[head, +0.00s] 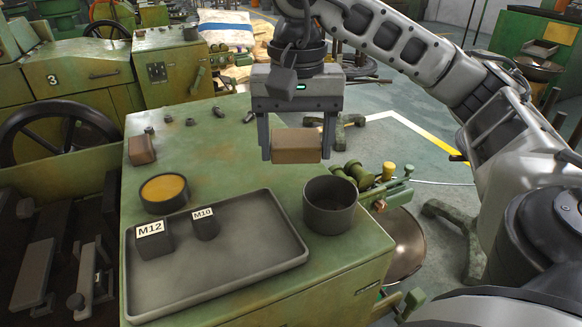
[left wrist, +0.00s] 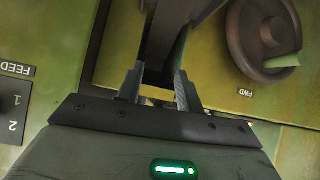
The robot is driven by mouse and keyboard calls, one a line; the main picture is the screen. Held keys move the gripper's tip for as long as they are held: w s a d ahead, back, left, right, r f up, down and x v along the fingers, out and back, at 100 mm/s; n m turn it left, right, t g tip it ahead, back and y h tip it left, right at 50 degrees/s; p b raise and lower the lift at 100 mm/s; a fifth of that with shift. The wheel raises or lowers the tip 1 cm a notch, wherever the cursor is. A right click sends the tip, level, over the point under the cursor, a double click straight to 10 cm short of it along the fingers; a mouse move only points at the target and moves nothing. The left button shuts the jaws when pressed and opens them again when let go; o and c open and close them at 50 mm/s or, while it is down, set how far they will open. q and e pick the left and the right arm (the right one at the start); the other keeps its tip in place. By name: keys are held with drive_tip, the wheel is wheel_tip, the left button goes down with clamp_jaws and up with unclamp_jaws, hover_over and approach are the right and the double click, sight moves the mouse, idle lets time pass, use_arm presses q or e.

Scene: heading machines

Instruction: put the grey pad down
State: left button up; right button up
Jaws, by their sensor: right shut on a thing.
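My right gripper (head: 297,150) is shut on a brownish block (head: 297,146), its fingers at the block's two ends. It holds the block above the back right part of the green machine top (head: 225,150), behind the dark round cup. No clearly grey pad shows apart from this block. My left gripper (left wrist: 159,92) shows only in the left wrist view. Its two fingers are apart with a gap between them, and a dark bar shows beyond them.
A dark tray (head: 240,265) holds blocks marked M12 (head: 154,244) and M10 (head: 206,226). A dark cup (head: 330,205), a dish with yellow contents (head: 164,191), a second brown block (head: 141,149) and several small dark parts stand on the top. Its middle is clear.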

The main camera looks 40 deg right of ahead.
drive_tip(key=w+d+f, duration=0.3)
drive_tip(key=w+d, duration=0.1)
drive_tip(key=w, duration=0.1)
drive_tip(key=b, duration=0.3)
hover_over(292, 175)
drive_tip(key=f, duration=0.5)
drive_tip(key=shift+s+a+f, duration=0.25)
drive_tip(key=shift+s+a, duration=0.1)
drive_tip(key=shift+w+d+f, duration=0.1)
drive_tip(key=shift+w+f, duration=0.05)
drive_tip(key=shift+f, duration=0.2)
drive_tip(key=f, duration=0.3)
drive_tip(key=shift+w+d+f, duration=0.15)
drive_tip(key=shift+d+f, duration=0.05)
drive_tip(key=shift+d, duration=0.05)
drive_tip(key=shift+f, duration=0.15)
drive_tip(key=o, duration=0.9)
use_arm(q)
drive_tip(key=shift+w+d+f, duration=0.15)
drive_tip(key=shift+w+f, duration=0.15)
drive_tip(key=shift+f, duration=0.3)
drive_tip(key=shift+r, duration=0.1)
